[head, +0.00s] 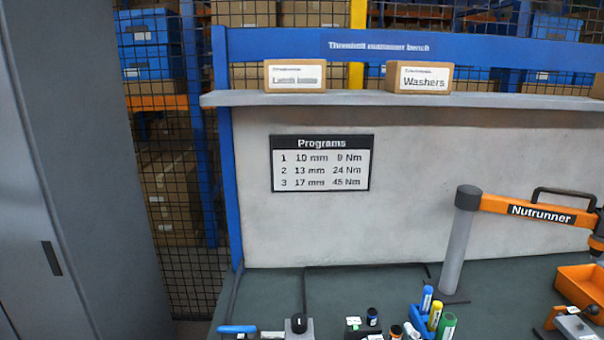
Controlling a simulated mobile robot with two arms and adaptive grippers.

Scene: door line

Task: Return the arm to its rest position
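Neither of my grippers and neither of my arms shows in the head view. Whether they are open or shut, and where they are, cannot be seen. The view takes in a workbench (500,290) with a dark green top and a blue frame. An orange nutrunner arm (535,212) on a grey post stands at the right of the bench. Its far end is cut off by the right picture edge.
Small tools and a blue holder (420,322) with coloured cylinders crowd the bench's front. An orange bin (580,285) sits at the right. A shelf carries a Washers box (419,77) and another box (295,76). A grey cabinet (75,170) stands left. The bench's back middle is mostly clear.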

